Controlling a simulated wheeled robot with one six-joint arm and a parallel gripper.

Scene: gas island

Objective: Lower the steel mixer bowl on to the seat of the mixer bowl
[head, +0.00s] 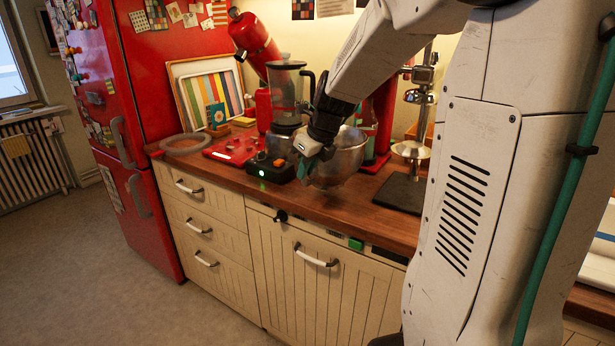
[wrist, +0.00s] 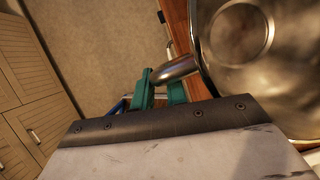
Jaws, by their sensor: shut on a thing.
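The steel mixer bowl (head: 342,160) is held over the right part of the counter, to the right of the blender. My gripper (head: 306,168) is at its left side. In the wrist view the green fingers (wrist: 160,90) are shut on the handle of the bowl (wrist: 275,75). The bowl looks roughly upright; whether its underside touches the counter is unclear. The red mixer (head: 255,40) has its head tilted up. Its low red base with the bowl seat (head: 235,150) lies left of the bowl; the seat's details are too small to make out.
A blender (head: 287,95) stands between the mixer base and the bowl. A dark control box (head: 270,168) with a green light is at the counter's front edge. A grey ring (head: 184,144) lies far left. A dark mat (head: 402,193) and a metal stand (head: 412,150) are at right.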

